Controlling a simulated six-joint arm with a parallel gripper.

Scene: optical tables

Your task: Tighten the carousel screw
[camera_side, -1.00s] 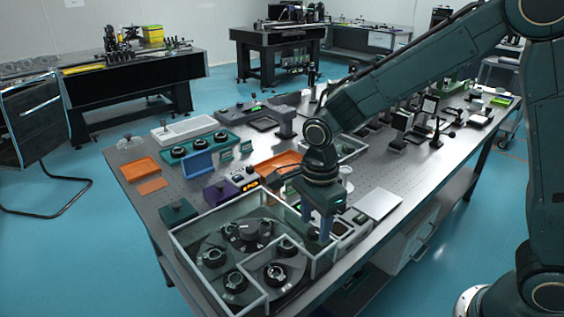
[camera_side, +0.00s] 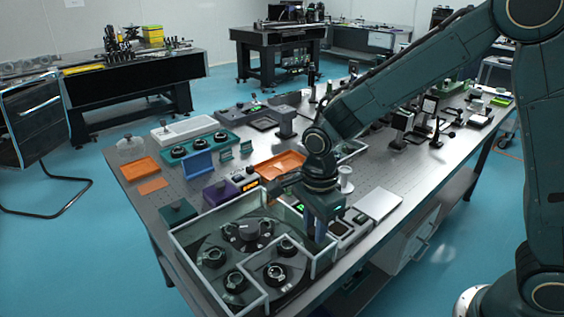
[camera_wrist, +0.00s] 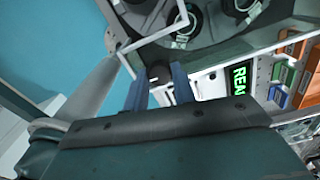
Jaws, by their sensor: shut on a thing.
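The carousel (camera_side: 215,244) is a dark round plate with several black ring-shaped holders and a central knob (camera_side: 248,231), inside a clear-walled enclosure at the front of the table. Part of it shows at the top of the wrist view (camera_wrist: 228,28). My gripper (camera_side: 318,238) points down by the enclosure's right corner, to the right of the carousel. In the wrist view its blue fingers (camera_wrist: 160,88) are shut on a small dark round-ended thing (camera_wrist: 160,70). What this thing is I cannot tell. I cannot make out the carousel screw.
The enclosure's wall (camera_side: 205,292) stands close to my gripper. A device with a green-lit display (camera_wrist: 239,79) is beside the fingers. Orange trays (camera_side: 280,165), a purple box (camera_side: 221,193) and a white plate (camera_side: 377,203) lie around. The table's front edge is near.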

